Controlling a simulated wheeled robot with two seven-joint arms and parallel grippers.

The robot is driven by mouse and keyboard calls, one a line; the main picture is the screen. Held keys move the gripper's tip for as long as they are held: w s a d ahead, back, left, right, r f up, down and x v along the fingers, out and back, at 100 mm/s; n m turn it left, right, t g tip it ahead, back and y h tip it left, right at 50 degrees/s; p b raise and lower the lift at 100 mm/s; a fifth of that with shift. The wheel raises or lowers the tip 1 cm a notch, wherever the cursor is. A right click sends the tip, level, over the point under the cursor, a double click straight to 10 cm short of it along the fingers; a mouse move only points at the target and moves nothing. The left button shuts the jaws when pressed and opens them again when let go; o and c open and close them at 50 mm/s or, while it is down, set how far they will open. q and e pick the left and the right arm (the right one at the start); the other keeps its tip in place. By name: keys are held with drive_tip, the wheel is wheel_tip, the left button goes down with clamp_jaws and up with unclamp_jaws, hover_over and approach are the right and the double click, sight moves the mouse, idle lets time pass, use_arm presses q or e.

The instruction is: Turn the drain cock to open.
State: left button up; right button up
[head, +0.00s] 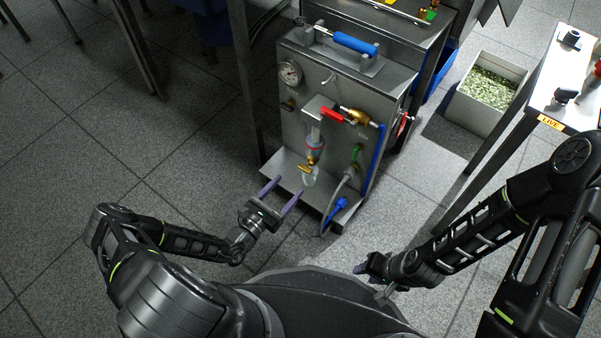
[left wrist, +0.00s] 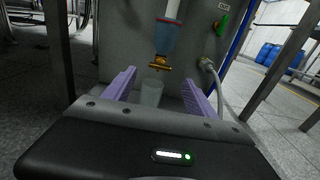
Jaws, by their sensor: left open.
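The drain cock is a small brass fitting (head: 306,168) with a crosswise handle, under a clear blue-tinted bowl (head: 315,143) on the front of a grey metal unit (head: 345,95). In the left wrist view the brass drain cock (left wrist: 160,63) is ahead, just beyond and between the fingers. A clear cup (head: 309,178) stands below it on the unit's ledge. My left gripper (head: 285,190) is open, its two purple fingers pointing at the cock, apart from it. My right gripper (head: 366,266) is low near my base, away from the unit; its finger gap is unclear.
A red-handled valve (head: 333,114) and pressure gauge (head: 290,74) are above the bowl. A green knob (head: 357,153), grey hose and blue nozzle (head: 338,208) are to the right. A bin of green pieces (head: 488,90) stands at right, beside a table (head: 553,100).

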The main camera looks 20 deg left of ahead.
sight(303, 170)
use_arm(q)
drive_tip(key=b+x, duration=0.2)
drive_tip(key=x, duration=0.5)
drive_tip(key=shift+w, duration=0.15)
drive_tip(key=shift+c, duration=0.5)
drive_tip(key=c, duration=1.3)
